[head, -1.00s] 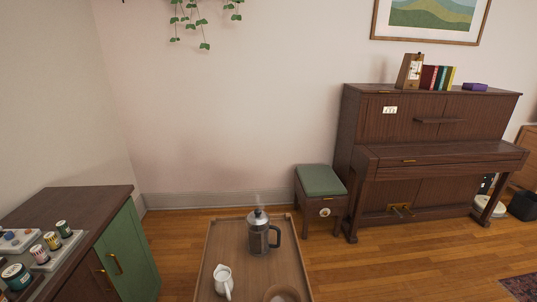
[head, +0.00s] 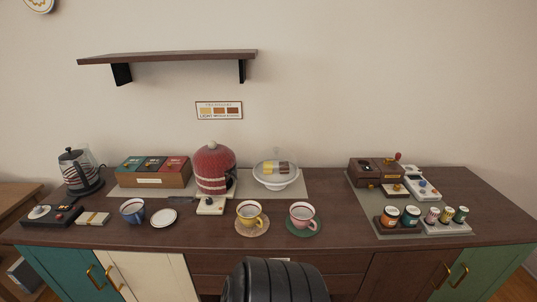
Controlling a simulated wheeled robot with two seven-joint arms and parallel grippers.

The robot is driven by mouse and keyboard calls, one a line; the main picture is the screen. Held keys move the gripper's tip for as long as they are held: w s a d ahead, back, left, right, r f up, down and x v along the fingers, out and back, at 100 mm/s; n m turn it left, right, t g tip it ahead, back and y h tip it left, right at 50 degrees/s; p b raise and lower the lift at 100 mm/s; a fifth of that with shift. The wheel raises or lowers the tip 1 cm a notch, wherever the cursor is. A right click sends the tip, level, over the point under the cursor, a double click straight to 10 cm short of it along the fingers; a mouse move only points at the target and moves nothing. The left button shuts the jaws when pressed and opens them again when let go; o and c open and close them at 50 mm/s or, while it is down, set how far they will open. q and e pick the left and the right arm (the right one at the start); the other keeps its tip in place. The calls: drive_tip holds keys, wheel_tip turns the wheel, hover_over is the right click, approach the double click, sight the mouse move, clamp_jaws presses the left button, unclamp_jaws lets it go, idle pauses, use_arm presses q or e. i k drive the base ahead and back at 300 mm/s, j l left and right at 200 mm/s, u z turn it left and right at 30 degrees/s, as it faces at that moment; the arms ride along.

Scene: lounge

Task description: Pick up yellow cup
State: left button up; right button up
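The yellow cup (head: 250,216) stands upright on a round tan mat or saucer (head: 254,231) near the front middle of a long dark wooden sideboard (head: 215,240). Its inside looks pale, with a dark line or shadow. A pink cup (head: 301,216) on a green saucer (head: 304,230) is close to its right. Neither of my grippers shows in the head view.
A blue cup (head: 132,211) and a white plate (head: 164,218) stand left. Behind are a red knitted cosy (head: 215,168) and a domed cake stand (head: 276,176). Jars (head: 390,216) stand right. A shelf (head: 170,57) hangs above left. A kettle (head: 80,170) stands far left.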

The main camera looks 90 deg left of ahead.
sight(249, 213)
drive_tip(key=j+u, duration=0.15)
drive_tip(key=u, duration=2.7)
drive_tip(key=z, duration=0.25)
drive_tip(key=j+z, duration=0.4)
drive_tip(key=k+j+z, duration=0.15)
drive_tip(key=z, duration=0.25)
drive_tip(key=k+j+z, duration=0.15)
drive_tip(key=j+z, duration=0.25)
drive_tip(key=k+j+z, duration=0.15)
drive_tip(key=z, duration=0.25)
drive_tip(key=k+j, duration=0.15)
